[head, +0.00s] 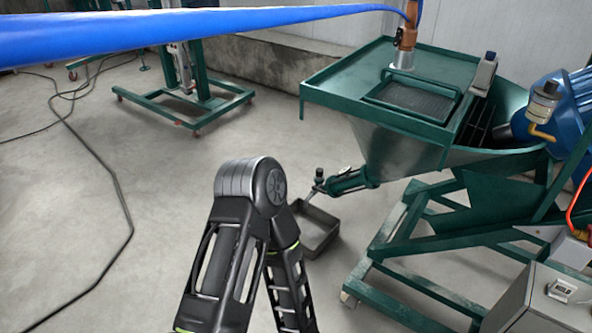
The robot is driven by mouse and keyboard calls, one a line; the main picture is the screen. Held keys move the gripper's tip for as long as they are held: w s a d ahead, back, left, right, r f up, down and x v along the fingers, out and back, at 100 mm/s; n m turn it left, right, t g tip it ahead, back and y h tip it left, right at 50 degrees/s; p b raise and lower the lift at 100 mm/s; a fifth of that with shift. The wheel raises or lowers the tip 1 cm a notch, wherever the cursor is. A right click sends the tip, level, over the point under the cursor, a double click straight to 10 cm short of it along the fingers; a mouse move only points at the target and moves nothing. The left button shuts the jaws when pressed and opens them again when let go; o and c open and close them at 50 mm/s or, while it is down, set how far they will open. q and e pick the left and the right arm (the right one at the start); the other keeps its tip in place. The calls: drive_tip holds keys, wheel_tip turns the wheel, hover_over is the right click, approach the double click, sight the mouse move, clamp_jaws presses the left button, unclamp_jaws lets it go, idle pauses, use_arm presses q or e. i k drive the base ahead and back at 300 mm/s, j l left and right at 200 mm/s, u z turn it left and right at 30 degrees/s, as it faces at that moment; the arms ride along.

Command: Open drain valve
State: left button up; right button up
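A green drain pipe with a valve (345,182) sticks out low on the left side of the green hopper machine (400,145). A small lever or fitting with a dark tip shows near its outer end; whether the valve is open or shut cannot be told. A shallow grey square tray (327,222) stands on the floor below the pipe end, partly hidden behind my black arm. That arm is bent in the foreground, its elbow left of the valve and apart from it. Neither gripper shows in the head view.
A blue hose (200,27) crosses the top of the view to a copper-coloured fitting (406,38) above the machine. A green wheeled frame (188,98) stands at the back left. A black cable (110,180) lies on the floor. The floor left of the tray is mostly clear.

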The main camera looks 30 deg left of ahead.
sight(320, 190)
drive_tip(key=i+j+u, duration=0.15)
drive_tip(key=i+j, duration=0.55)
drive_tip(key=j, duration=0.25)
drive_tip(key=i+j+u, duration=0.2)
drive_tip(key=i+j, duration=0.5)
drive_tip(key=j, duration=0.2)
